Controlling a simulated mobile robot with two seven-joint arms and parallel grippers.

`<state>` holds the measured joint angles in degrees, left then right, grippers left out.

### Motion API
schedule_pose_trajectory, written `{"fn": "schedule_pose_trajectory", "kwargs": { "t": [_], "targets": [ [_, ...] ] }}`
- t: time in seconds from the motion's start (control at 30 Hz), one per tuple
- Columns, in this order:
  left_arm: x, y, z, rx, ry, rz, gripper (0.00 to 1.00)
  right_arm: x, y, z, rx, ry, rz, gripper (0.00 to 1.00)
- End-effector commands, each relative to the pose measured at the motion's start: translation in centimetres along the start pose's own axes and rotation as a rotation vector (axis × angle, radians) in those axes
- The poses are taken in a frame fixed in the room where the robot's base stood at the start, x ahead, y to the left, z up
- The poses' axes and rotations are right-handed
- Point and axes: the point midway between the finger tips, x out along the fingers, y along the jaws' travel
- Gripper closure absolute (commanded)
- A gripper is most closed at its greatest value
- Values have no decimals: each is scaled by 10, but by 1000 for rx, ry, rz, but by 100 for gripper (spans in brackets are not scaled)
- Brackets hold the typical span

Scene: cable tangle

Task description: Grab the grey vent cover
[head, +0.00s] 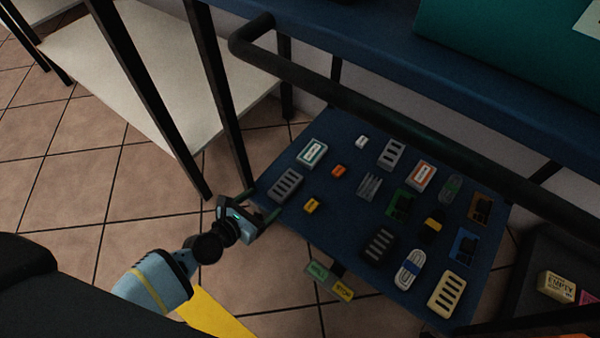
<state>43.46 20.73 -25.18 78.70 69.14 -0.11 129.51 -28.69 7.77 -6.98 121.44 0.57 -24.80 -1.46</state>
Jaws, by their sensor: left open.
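On the dark blue board, a grey slotted cover (286,185) lies at the left edge. A second grey slotted cover (391,153) lies near the back middle. Both look like vent covers, and I cannot tell for sure which is the one named. My left gripper (263,207) is open and empty at the board's left edge, just left of and nearer than the first grey cover, apart from it as far as I can see. My right gripper is not in view.
The blue board (335,235) also holds a black slotted cover (380,245), a cream slotted cover (446,292), small boxes and cable bundles. A dark rail (400,130) runs along its back. A dark table leg (230,110) stands left of it.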

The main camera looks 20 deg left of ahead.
Motion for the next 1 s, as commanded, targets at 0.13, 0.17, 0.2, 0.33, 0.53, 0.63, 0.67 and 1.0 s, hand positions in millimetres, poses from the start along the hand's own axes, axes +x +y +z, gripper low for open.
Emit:
{"fn": "schedule_pose_trajectory", "kwargs": {
  "t": [0.13,0.17,0.2,0.33,0.53,0.63,0.67,1.0],
  "targets": [
    [2,-1,-4,2,2,-3,24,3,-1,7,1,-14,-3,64],
    [2,-1,-4,2,2,-3,24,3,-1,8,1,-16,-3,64],
    [2,-1,-4,2,2,-3,24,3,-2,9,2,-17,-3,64],
    [3,-1,-4,2,1,-3,24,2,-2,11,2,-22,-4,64],
    [21,-1,-5,2,1,-3,24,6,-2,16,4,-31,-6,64],
    [28,-2,-4,1,1,-4,24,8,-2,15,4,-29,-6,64],
    [29,-2,-4,1,1,-4,24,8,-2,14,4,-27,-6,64],
    [60,0,-6,2,1,-4,24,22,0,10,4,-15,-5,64]
  ]
}}
